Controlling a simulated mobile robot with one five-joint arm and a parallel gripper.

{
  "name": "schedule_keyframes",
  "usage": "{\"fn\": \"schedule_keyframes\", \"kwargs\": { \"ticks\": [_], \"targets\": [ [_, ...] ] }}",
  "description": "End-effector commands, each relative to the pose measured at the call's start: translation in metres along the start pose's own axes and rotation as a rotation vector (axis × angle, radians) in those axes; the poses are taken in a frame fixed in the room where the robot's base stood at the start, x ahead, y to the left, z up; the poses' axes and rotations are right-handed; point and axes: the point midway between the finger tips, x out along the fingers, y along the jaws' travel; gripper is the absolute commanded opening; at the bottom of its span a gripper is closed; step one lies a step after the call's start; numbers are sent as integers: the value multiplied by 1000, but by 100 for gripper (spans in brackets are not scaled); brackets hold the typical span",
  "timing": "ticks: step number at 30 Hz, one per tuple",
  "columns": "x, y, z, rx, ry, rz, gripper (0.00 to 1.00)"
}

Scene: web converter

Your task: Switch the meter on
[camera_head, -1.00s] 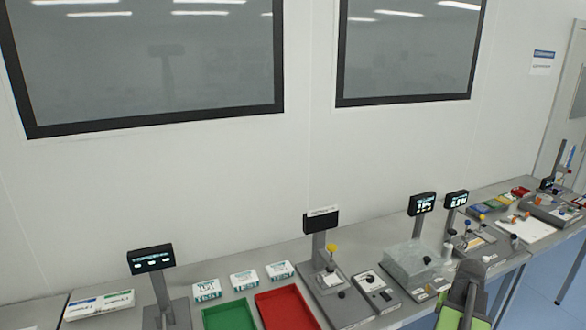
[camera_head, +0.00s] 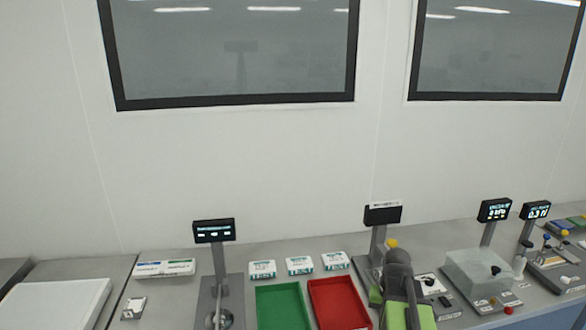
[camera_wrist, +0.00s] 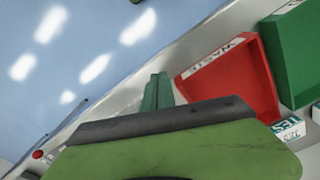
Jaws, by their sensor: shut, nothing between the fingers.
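A stand with a dark, blank screen (camera_head: 383,214) stands on the bench behind my arm in the head view. Other stands have lit displays: one at left (camera_head: 214,231) and two at right (camera_head: 495,210). No label I can read says which one is the meter. A yellow knob (camera_head: 393,243) shows just below the dark screen, partly hidden by my arm. My gripper (camera_wrist: 158,90) shows in the wrist view with its green fingers together and empty, near the red tray. In the head view my arm hides its fingertips.
A green tray (camera_head: 282,306) and a red tray (camera_head: 338,303) lie left of my arm. Several white boxes (camera_head: 299,265) stand behind them. A clear block-like cover (camera_head: 478,269) stands to the right. The wall and windows rise behind the bench.

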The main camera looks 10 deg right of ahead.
Motion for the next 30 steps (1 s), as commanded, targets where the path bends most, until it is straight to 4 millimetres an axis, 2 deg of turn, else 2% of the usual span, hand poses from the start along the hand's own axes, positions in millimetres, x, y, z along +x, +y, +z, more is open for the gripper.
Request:
{"fn": "schedule_keyframes", "kwargs": {
  "ticks": [1, 3, 6, 9, 11, 12, 30],
  "targets": [
    [12, -46, 10, -85, 0, 0, 0],
    [18, -100, 26, -190, 0, 0, 0],
    [24, -158, 52, -312, 0, 1, 0],
    [28, -195, 75, -393, 0, 1, 0],
    [28, -204, 86, -420, 0, 1, 0],
    [26, -200, 89, -421, 0, 1, 0],
    [26, -198, 87, -426, 0, 0, 0]
  ]
}}
